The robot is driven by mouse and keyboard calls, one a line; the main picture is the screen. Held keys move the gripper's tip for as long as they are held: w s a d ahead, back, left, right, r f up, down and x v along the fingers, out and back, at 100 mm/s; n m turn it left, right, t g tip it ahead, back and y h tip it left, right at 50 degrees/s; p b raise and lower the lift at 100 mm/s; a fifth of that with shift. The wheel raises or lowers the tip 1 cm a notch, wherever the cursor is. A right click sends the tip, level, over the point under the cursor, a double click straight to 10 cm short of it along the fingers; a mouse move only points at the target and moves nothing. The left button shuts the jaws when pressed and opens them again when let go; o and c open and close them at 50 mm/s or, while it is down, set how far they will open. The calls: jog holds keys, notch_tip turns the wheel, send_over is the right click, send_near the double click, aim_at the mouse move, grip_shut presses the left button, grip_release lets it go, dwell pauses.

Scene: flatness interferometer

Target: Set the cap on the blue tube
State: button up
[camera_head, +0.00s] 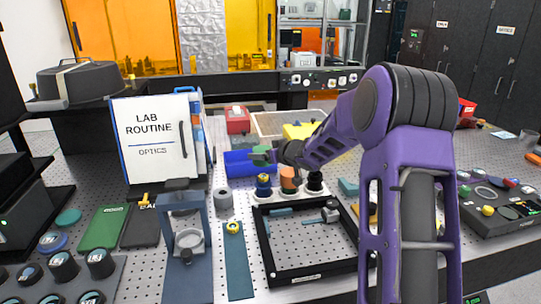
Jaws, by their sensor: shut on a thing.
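My gripper (268,155) is at the end of the purple arm, near the middle of the view. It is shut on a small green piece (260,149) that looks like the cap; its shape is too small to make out. A white holder (290,197) stands below the gripper with three short tubes in it. The blue tube (263,187) is the left one, upright, with an orange-yellow top part. An orange tube (288,180) and a dark tube (314,184) stand to its right. The gripper is above the blue tube in the picture, apart from it; the depth between them is unclear.
A large blue block or cylinder (238,165) lies behind the holder. A black frame (312,279) lies in front of it. A grey-blue stand (184,235) and a white lab sign (150,140) are at left. A red box (237,120) and white tray (262,124) are behind.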

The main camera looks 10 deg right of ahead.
aim_at(265, 177)
jog(key=shift+f, duration=0.8)
jog(key=shift+f+b, duration=1)
jog(key=shift+f, duration=0.3)
jog(key=shift+p, duration=0.55)
jog(key=shift+f+b, duration=1.25)
jog(key=shift+f, duration=0.65)
jog(key=o, duration=1.2)
jog(key=shift+c, duration=0.2)
jog(key=p+v, duration=0.2)
jog(key=v, duration=1.5)
jog(key=shift+s+d, duration=0.15)
jog(key=shift+s, duration=0.05)
